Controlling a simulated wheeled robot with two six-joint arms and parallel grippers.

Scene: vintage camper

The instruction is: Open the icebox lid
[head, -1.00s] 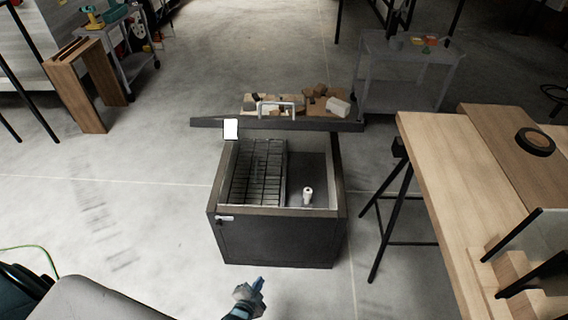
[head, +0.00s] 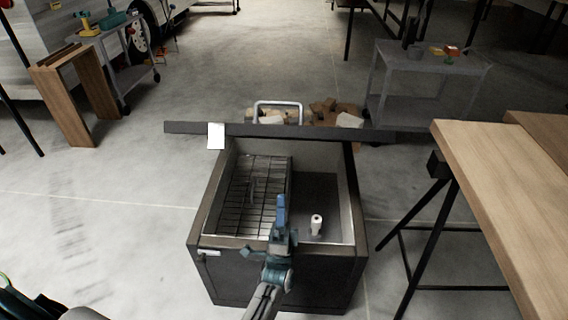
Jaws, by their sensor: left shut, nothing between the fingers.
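The dark icebox (head: 279,280) stands on the floor at the centre of the head view. Its lid (head: 335,133) is raised at the back and seen nearly edge-on, with a pale handle (head: 278,104) on its far side. The inside shows a wire rack (head: 248,205) on the left and a small white cylinder (head: 316,223) on the right. My left gripper (head: 281,205) is shut and empty, in front of the opening in the picture; its height over the box is hard to judge. My right gripper is not in view.
A wooden table (head: 500,185) with black legs stands close on the right. Wooden pieces lie behind the lid. A grey cart (head: 425,75) is at the back right. The floor (head: 100,220) left of the icebox is clear.

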